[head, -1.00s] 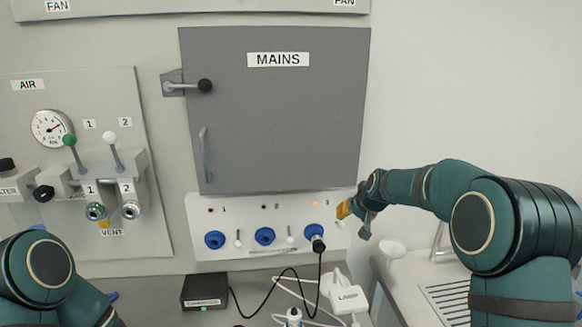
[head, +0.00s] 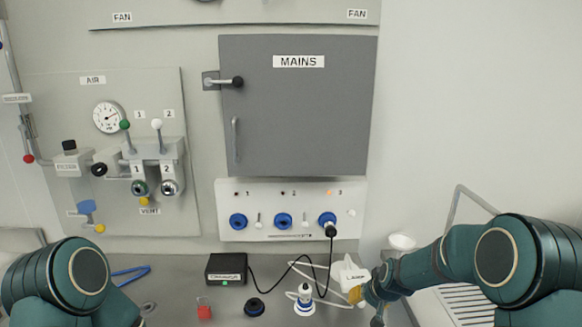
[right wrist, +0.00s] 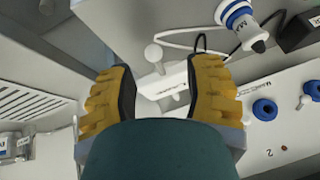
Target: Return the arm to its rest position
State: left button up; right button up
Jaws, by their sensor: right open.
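My right arm (head: 430,268) reaches in from the right of the head view. Its gripper (head: 366,305) is low over the bench, beside the white lamp unit (head: 347,274). In the right wrist view the yellow fingers of the right gripper (right wrist: 164,78) are spread apart. White parts show behind the gap, and I see nothing held. My left arm (head: 72,275) shows at the lower left of the head view; its gripper is out of view.
A black box (head: 227,268), a red padlock (head: 204,309), a white-and-blue connector (head: 304,300) and loose cables occupy the bench. A sink drainer (head: 465,300) lies at right.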

jog(key=s+a+f+g+y+b, duration=0.1)
jog(key=s+a+f, duration=0.4)
jog(key=s+f, duration=0.6)
jog(key=s+a+f+g+y+b, duration=0.1)
jog(key=s+a+f+b, duration=0.4)
jog(key=s+f, duration=0.6)
jog(key=s+g, duration=0.1)
jog(key=s, duration=0.7)
jog(key=shift+f+g+b, duration=0.3)
jog(key=shift+g+b, duration=0.05)
jog(key=shift+g, duration=0.05)
